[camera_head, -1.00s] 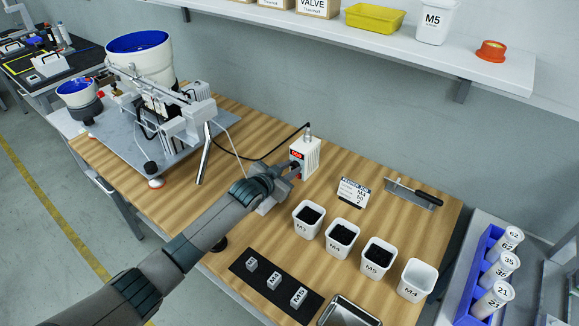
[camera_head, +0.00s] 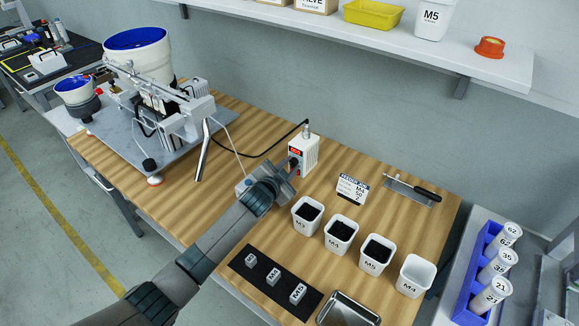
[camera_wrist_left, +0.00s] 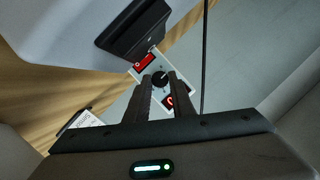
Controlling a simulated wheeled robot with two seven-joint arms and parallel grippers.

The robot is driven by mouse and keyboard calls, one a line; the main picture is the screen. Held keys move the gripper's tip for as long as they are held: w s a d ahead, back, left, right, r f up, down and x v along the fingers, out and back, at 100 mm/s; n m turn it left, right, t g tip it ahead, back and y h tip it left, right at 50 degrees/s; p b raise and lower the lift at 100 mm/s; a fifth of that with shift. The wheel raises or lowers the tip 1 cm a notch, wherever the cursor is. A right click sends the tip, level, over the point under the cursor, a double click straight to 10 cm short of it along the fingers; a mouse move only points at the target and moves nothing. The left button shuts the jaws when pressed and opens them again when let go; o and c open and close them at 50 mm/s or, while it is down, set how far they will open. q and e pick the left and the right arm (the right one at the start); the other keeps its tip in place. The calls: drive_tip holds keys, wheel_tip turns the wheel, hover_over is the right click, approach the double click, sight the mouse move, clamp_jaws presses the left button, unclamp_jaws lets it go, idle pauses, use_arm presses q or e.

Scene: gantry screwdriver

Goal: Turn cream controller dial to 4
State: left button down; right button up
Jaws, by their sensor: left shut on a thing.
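The cream controller (camera_head: 305,150) is a small upright box with a red display on its front, standing on the wooden bench near the wall. The display digits are too small to read. My left gripper (camera_head: 291,172) is at the lower front of the controller. In the left wrist view, the controller's front (camera_wrist_left: 140,74) shows a round black dial (camera_wrist_left: 160,77) between a red switch and a red display. My left gripper (camera_wrist_left: 160,86) has its fingers shut on the dial. The dial's number setting cannot be read. My right gripper is not in view.
A bowl feeder (camera_head: 139,58) on a grey plate stands left of the controller, with a black cable (camera_head: 270,152) between them. A printed card (camera_head: 352,189) stands to the right. Several white bins (camera_head: 340,236) and a black mat (camera_head: 262,290) with labelled blocks lie in front.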

use_arm(q)
drive_tip(key=c, duration=1.8)
unclamp_jaws()
drive_tip(key=shift+o, duration=1.3)
drive_tip(key=shift+s+a+r, duration=0.1)
drive_tip(key=shift+s+a, duration=0.05)
drive_tip(key=shift+s, duration=0.1)
drive_tip(key=shift+s+a+r, duration=0.2)
drive_tip(key=shift+s, duration=0.4)
drive_tip(key=b+v, duration=0.1)
drive_tip(key=v, duration=1.4)
drive_tip(key=shift+s, duration=0.2)
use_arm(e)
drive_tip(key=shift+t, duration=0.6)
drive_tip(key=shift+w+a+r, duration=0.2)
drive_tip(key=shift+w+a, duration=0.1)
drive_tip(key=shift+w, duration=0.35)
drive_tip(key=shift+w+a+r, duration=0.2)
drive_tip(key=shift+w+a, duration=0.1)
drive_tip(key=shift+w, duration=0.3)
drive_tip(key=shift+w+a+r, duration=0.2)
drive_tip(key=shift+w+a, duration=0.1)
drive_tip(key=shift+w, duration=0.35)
use_arm(q)
drive_tip(key=shift+a+r, duration=0.1)
drive_tip(key=shift+r, duration=0.05)
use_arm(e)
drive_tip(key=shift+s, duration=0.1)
